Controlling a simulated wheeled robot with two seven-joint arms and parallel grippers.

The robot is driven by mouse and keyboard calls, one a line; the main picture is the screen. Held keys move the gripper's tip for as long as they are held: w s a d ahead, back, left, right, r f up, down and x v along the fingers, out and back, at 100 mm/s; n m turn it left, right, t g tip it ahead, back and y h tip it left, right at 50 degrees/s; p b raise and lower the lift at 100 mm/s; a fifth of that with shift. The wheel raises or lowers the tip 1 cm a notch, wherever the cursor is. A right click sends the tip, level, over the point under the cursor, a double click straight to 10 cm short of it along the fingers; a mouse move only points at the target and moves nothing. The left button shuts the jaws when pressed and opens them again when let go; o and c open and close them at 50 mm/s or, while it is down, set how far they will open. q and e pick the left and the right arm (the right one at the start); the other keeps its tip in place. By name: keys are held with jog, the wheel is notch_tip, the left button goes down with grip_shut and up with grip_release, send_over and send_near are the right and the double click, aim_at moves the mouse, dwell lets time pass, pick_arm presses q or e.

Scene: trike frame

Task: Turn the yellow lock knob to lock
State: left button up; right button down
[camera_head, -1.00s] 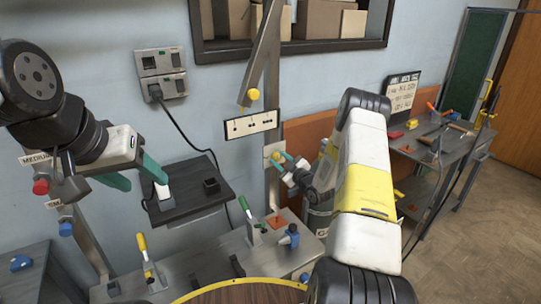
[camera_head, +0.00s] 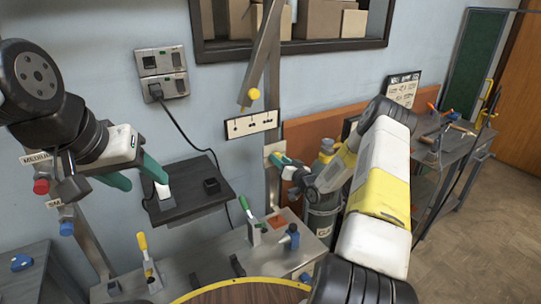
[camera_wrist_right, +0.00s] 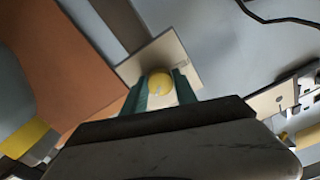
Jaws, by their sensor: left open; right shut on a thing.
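The yellow lock knob (camera_wrist_right: 161,84) sits on a pale square plate (camera_wrist_right: 185,57) in the right wrist view. My right gripper (camera_wrist_right: 161,92) has its two green fingers on either side of the knob and is shut on it. In the head view my right gripper (camera_head: 280,158) is at the post, and its fingers and wrist mostly hide the knob; the plate (camera_head: 268,150) partly shows there. Another yellow knob (camera_head: 254,94) is higher, at the lower end of the slanted bar. My left gripper (camera_head: 140,178) is open, its green fingers apart near the small shelf.
The bench below has toggle clamps with yellow (camera_head: 142,242) and green (camera_head: 244,203) handles. A gas cylinder (camera_head: 322,210) stands behind my right arm. A label plate (camera_head: 252,124) is above the knob.

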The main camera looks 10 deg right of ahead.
jog(key=shift+s+f+m, duration=0.1)
jog(key=shift+f+m, duration=0.05)
jog(key=shift+m, duration=3.45)
jog(key=c, duration=1)
grip_release()
jog(key=shift+o, duration=0.2)
jog(key=v, duration=0.7)
jog(key=shift+s, duration=0.35)
